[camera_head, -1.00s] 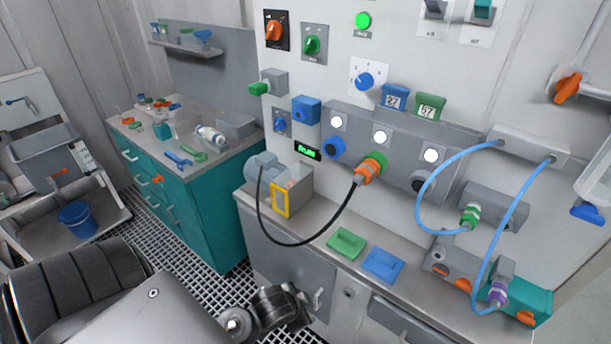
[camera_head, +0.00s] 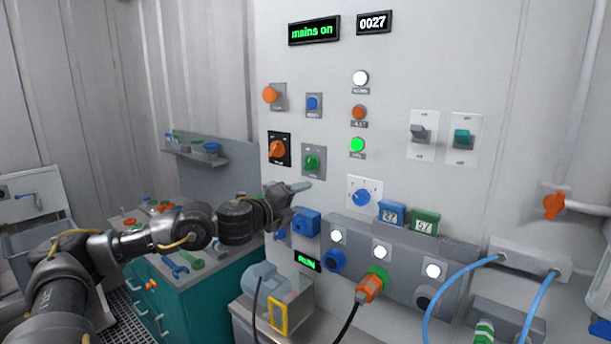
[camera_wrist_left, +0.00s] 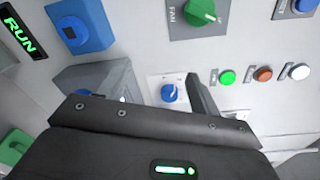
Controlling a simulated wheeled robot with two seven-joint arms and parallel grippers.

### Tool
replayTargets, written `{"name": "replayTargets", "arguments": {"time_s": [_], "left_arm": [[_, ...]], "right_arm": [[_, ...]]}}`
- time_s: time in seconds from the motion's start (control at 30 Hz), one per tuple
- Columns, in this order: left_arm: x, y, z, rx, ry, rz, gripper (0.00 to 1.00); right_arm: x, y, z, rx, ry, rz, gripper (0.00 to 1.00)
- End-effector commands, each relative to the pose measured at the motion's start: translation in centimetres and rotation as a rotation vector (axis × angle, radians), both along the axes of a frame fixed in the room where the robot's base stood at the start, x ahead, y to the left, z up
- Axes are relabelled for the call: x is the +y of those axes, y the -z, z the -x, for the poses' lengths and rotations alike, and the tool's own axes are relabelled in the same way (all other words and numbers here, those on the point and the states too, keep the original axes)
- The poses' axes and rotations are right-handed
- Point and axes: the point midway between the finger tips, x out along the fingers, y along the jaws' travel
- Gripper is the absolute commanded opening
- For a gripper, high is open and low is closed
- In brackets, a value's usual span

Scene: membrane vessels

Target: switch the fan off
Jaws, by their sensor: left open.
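The fan switch is a green rotary knob (camera_head: 312,162) on a grey plate on the white wall panel. It also shows at the top of the left wrist view (camera_wrist_left: 200,12), beside the label "FAN". I cannot read its position marks. My left gripper (camera_head: 300,187) is open and empty, raised in front of the panel just below the knob in the head view. It appears apart from the knob, but the depth gap is hard to judge. One dark finger shows in the left wrist view; the other cannot be made out. My right gripper is out of view.
An orange knob (camera_head: 277,149) sits left of the green one. A blue dial (camera_head: 362,197), a blue box (camera_head: 306,222) and a lit "RUN" display (camera_head: 308,261) are close by. Indicator lamps, including a green one (camera_head: 357,145), line the panel to the right.

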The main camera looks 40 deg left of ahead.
Motion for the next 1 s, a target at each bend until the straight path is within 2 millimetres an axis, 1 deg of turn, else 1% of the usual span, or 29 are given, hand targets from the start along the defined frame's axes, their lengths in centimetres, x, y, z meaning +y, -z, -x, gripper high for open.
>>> {"name": "replayTargets", "arguments": {"time_s": [0.03, 0.1, 0.17, 0.23, 0.33, 0.47, 0.57, 0.8, 0.9, 1.0], "left_arm": [[1.7, -2.3, 0.5, -0.025, -0.012, -0.051, 0.64], [3.1, -4.2, 1.0, -0.043, -0.02, -0.098, 0.64], [3.9, -5.3, 1.4, -0.052, -0.024, -0.123, 0.64], [4.3, -5.9, 1.7, -0.057, -0.027, -0.138, 0.64], [4.5, -6.1, 1.7, -0.059, -0.027, -0.143, 0.64], [4.5, -6.3, 1.1, -0.059, -0.027, -0.139, 0.64], [4.5, -6.5, -0.2, -0.06, -0.027, -0.135, 0.64], [4.6, -6.6, -4.7, -0.06, -0.029, -0.134, 0.64], [4.6, -6.5, -6.4, -0.06, -0.027, -0.135, 0.64], [4.7, -6.4, -7.7, -0.061, -0.028, -0.137, 0.64]], "right_arm": [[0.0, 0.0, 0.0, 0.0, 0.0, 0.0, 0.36], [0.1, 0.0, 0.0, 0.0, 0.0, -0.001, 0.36], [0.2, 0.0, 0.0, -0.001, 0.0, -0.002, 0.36], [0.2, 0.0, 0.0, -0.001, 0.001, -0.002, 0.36], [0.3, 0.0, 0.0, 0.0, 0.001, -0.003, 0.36], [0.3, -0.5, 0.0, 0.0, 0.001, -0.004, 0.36], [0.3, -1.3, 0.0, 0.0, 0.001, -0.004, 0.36], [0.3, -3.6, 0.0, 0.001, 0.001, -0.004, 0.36], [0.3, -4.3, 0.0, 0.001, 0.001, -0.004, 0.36], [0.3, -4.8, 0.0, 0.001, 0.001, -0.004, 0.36]]}}
